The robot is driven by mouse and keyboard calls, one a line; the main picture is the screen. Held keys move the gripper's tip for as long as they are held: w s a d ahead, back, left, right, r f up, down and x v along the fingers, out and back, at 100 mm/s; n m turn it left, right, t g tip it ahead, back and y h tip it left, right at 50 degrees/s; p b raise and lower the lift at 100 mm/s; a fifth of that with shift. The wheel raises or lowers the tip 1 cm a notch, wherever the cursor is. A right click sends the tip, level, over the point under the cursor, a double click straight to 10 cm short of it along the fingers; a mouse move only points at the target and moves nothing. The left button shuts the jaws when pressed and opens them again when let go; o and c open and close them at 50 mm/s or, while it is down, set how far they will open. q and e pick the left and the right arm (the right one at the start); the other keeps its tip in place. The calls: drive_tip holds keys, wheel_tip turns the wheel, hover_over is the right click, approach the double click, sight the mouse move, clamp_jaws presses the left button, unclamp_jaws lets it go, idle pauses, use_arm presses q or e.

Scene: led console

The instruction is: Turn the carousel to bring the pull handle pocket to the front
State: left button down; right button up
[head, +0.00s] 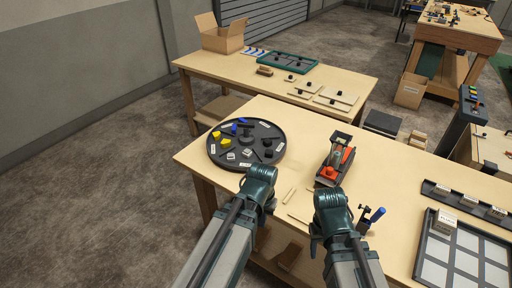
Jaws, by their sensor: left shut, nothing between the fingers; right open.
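The carousel (240,162) is a round dark tray on the near wooden table, at its far left corner. Its pockets hold yellow parts (217,136), blue parts (240,125), grey parts (246,153) and black parts (268,147), with small white labels too small to read. I cannot tell which pocket holds the pull handles. My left gripper (258,180) is shut and empty, just in front of the carousel's near edge; its fingertips are hard to make out. My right gripper (332,205) is open and empty, farther right over the table's front, its fingers mostly hidden.
A red and black tool (335,163) stands right of the carousel. A tray with pale squares (462,258) lies at the right. A second table (225,66) with a cardboard box (222,36) stands behind.

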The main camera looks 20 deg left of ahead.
use_arm(q)
drive_tip(key=w+a+r+n+t+p, duration=0.1)
drive_tip(key=w+a+r+n+p, duration=0.1)
drive_tip(key=w+a+r+p, duration=0.25)
use_arm(e)
wheel_tip(320, 180, up, 6)
drive_tip(key=f+b, duration=0.1)
use_arm(q)
drive_tip(key=n+t+h, duration=0.1)
drive_tip(key=n+t, duration=0.5)
approach(259, 161)
drive_tip(key=b+x, duration=0.5)
drive_tip(key=b, duration=0.3)
drive_tip(key=shift+w+a+f, duration=0.1)
drive_tip(key=shift+w+f, duration=0.15)
drive_tip(key=shift+f, duration=0.05)
use_arm(e)
wheel_tip(259, 161, down, 8)
drive_tip(key=shift+r, duration=0.2)
use_arm(q)
drive_tip(key=shift+r, duration=0.1)
